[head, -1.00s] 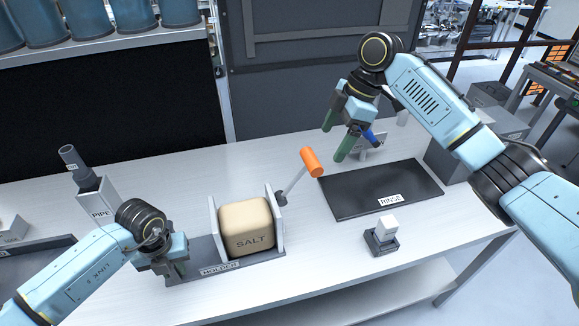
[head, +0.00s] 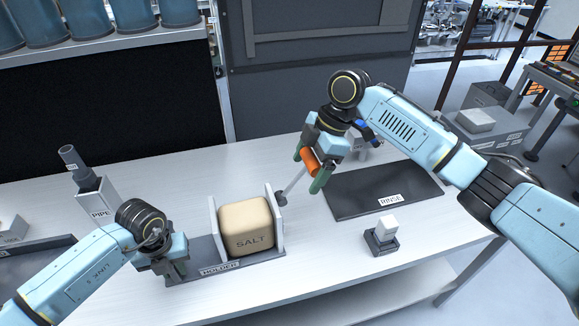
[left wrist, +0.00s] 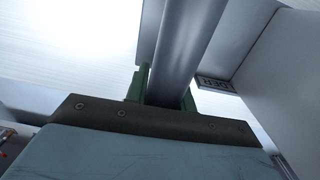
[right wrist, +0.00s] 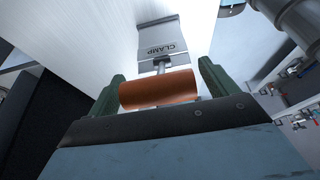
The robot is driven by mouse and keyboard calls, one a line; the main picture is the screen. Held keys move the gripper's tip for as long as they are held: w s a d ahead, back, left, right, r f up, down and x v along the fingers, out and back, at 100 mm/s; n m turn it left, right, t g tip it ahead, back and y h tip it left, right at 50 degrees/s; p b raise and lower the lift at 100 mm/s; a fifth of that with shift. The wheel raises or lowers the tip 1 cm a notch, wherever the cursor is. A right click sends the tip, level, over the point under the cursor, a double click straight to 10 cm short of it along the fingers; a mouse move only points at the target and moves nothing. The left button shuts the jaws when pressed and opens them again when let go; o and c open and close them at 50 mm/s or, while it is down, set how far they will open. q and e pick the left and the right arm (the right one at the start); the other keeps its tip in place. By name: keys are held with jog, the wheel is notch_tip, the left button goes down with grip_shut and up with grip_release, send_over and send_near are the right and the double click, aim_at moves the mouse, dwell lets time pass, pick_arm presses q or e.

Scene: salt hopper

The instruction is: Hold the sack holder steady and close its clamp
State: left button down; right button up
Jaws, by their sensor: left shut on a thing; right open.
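The sack holder (head: 205,268) is a grey base with two upright plates, and the tan SALT sack (head: 247,228) stands between them. The clamp lever (head: 294,186) rises from the right plate, tilted to the right, with an orange handle (head: 310,162) on top. My left gripper (head: 176,272) is shut on the left end of the holder; the left wrist view shows a grey bar (left wrist: 185,50) between its green fingers. My right gripper (head: 309,170) is open, its green fingers on either side of the orange handle, which also shows in the right wrist view (right wrist: 157,89) near the CLAMP label.
A dark RINSE tray (head: 375,190) lies right of the lever. A small black stand with a white block (head: 386,226) is in front of it. A grey PIPE block (head: 97,203) stands at the left. The white table between is clear.

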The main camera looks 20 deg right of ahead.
jog(key=shift+a+f, duration=0.15)
jog(key=shift+f, duration=0.2)
jog(key=c, duration=1.4)
